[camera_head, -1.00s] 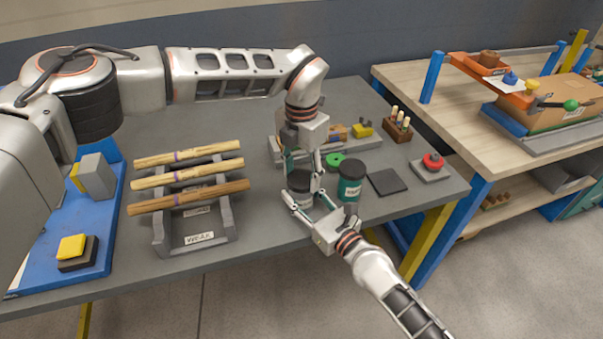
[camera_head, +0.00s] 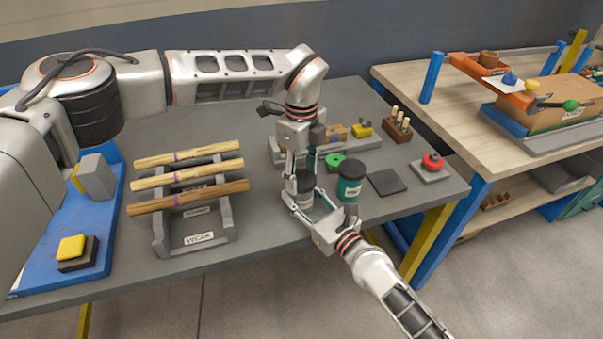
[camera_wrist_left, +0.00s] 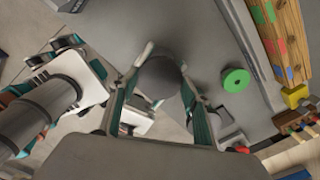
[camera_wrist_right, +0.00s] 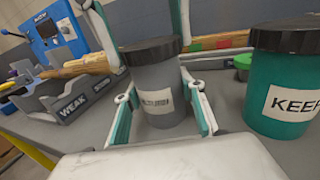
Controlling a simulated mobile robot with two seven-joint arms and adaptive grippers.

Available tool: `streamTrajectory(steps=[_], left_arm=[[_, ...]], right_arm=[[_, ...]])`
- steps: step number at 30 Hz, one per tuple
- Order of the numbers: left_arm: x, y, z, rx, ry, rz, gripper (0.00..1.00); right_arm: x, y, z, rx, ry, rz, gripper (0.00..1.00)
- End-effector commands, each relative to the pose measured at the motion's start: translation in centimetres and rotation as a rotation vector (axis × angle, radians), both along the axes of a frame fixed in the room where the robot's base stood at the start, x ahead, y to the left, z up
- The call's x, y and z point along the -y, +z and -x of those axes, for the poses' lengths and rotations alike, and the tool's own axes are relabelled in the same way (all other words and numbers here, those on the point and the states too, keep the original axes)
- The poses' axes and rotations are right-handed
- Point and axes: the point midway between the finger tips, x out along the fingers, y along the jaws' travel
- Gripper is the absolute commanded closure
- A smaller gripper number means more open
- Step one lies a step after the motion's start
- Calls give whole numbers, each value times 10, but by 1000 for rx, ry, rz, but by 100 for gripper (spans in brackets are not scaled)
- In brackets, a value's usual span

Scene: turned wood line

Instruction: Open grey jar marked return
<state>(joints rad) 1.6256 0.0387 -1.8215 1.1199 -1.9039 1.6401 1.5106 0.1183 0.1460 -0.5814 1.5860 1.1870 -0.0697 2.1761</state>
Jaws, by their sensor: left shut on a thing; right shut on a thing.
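The grey jar (camera_head: 304,200) stands upright near the table's front edge, with a dark lid (camera_wrist_right: 150,49). In the right wrist view its grey body (camera_wrist_right: 157,82) carries a white label whose word is blurred. My left gripper (camera_head: 304,180) comes down from above and is shut on the lid; the left wrist view shows the round lid top (camera_wrist_left: 158,78) between its fingers. My right gripper (camera_head: 306,203) comes from the front and is shut on the jar's body. The lid appears seated on the jar; whether it is loosened I cannot tell.
A teal jar (camera_head: 350,182) labelled KEEP (camera_wrist_right: 293,103) stands close to the right. A green ring (camera_head: 335,161) lies behind, and a dark pad (camera_head: 386,181) lies farther right. A rack (camera_head: 195,232) of turned sticks stands left, with bare table between.

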Motion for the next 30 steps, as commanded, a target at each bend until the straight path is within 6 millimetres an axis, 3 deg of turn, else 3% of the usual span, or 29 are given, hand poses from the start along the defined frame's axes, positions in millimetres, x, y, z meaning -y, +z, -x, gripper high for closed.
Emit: streamTrajectory(steps=[20,30], left_arm=[[0,1,0,0,2,0,78],[0,10,0,0,2,0,78]], right_arm=[[0,0,0,0,0,0,100],[0,0,0,0,0,0,100]])
